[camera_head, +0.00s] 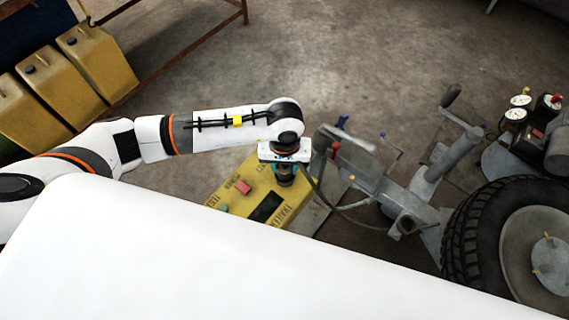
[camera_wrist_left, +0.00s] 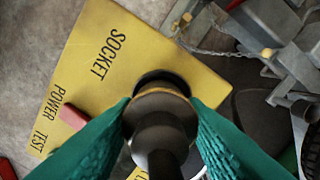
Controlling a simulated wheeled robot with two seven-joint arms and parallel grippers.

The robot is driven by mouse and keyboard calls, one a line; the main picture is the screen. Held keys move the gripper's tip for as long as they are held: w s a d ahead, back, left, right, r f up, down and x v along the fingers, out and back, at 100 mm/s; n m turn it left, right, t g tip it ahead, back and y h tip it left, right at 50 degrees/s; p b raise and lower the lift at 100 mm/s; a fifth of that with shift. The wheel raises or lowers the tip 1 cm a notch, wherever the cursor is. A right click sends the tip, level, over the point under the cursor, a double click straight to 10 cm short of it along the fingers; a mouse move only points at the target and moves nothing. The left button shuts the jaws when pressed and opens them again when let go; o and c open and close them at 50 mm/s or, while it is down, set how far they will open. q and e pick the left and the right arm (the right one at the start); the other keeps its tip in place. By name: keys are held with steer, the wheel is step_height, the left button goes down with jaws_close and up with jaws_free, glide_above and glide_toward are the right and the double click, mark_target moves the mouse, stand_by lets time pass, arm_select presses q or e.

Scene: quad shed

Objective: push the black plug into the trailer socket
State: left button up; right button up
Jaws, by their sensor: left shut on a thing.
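The yellow trailer test box (camera_head: 236,205) stands on the floor below my left arm. It also shows in the left wrist view (camera_wrist_left: 105,40), with the word SOCKET on it. My left gripper (camera_head: 286,168) points down over the box. In the left wrist view its teal fingers (camera_wrist_left: 160,125) are shut on the black plug (camera_wrist_left: 162,135), one on each side. The plug's cable end faces the camera. The dark socket rim (camera_wrist_left: 160,77) shows just beyond the plug, lined up with it. The plug hides most of the socket, so I cannot tell how deep it sits.
A red switch (camera_head: 243,187) and a green button (camera_head: 223,207) sit on the box. A grey trailer hitch (camera_head: 400,195) and a tyre (camera_head: 462,235) stand to the right. A cable curves from the plug towards the hitch. Yellow cans (camera_head: 95,62) stand at upper left.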

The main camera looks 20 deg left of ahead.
arm_select(q)
steer(key=shift+s+a+f+b, duration=0.1)
steer(key=shift+a+f+b, duration=0.1)
steer(key=shift+f+b, duration=0.45)
steer(key=o, duration=1.6)
steer(key=shift+f, duration=0.1)
steer(key=shift+c, duration=0.2)
steer(key=shift+d+r+p, duration=0.15)
steer(key=shift+r+p, duration=0.35)
steer(key=shift+r, duration=0.25)
steer(key=shift+d+r+p, duration=0.1)
steer(key=shift+r+p, duration=0.4)
steer(key=shift+r, duration=0.2)
steer(key=shift+r+p, duration=0.6)
steer(key=shift+r, duration=0.3)
steer(key=shift+r+p, duration=1.4)
steer(key=shift+r, duration=1.05)
